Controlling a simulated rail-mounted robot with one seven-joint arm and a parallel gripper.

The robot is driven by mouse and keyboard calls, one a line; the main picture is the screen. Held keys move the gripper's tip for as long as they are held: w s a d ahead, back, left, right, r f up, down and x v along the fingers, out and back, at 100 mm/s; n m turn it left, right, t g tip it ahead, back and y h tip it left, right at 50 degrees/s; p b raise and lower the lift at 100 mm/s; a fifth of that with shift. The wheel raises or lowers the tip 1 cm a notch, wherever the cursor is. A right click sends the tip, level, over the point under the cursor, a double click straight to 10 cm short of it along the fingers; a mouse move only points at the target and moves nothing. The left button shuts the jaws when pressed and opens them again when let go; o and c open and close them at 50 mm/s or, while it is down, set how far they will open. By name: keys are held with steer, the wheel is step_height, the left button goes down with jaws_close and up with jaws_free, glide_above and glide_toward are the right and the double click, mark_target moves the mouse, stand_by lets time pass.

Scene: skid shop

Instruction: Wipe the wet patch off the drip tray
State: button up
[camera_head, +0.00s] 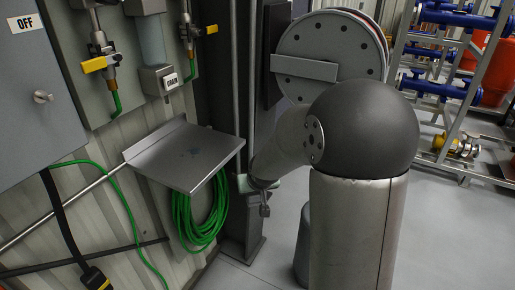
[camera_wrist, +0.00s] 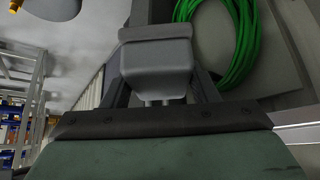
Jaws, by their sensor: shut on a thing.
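The drip tray (camera_head: 165,168) is a grey metal shelf on the wall, left of centre in the head view. A small dark bluish wet patch (camera_head: 194,152) shows on it towards the back. My gripper (camera_head: 264,196) is beside the tray's right end, lower than its surface and partly hidden by my arm. The pad appears apart from the tray.
A coiled green hose (camera_head: 201,222) hangs under the tray. Valves with yellow handles (camera_head: 95,64) and a grey OFF box (camera_head: 38,95) are on the wall above. A dark post (camera_head: 236,225) stands close by my gripper. A rack (camera_head: 440,130) of blue pipes stands at the right.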

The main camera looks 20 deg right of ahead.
steer(key=shift+w+d+r+b, duration=0.3)
steer(key=shift+d+r+b, duration=0.15)
steer(key=shift+r, duration=0.25)
steer(key=shift+w+d+r+b, duration=0.3)
steer(key=shift+d+r+b, duration=0.15)
steer(key=shift+r, duration=0.25)
steer(key=r+b, duration=0.1)
steer(key=r, duration=0.1)
steer(key=d+r+b, duration=0.1)
steer(key=r, duration=0.2)
steer(key=shift+w+b, duration=0.1)
steer(key=shift+b, duration=0.3)
step_height(320, 180, up, 8)
steer(key=s+a+f+n+y+b, duration=0.1)
steer(key=a+n+y+b, duration=0.1)
steer(key=n, duration=0.1)
steer(key=w+a+f+p, duration=0.1)
steer(key=w+a, duration=0.3)
steer(key=w+a+f+p, duration=0.1)
steer(key=w+a+p, duration=0.1)
steer(key=w+a, duration=0.2)
steer(key=w+a+f+p, duration=0.2)
steer(key=w+a, duration=0.2)
steer(key=w, duration=0.1)
steer(key=shift+w+a, duration=0.3)
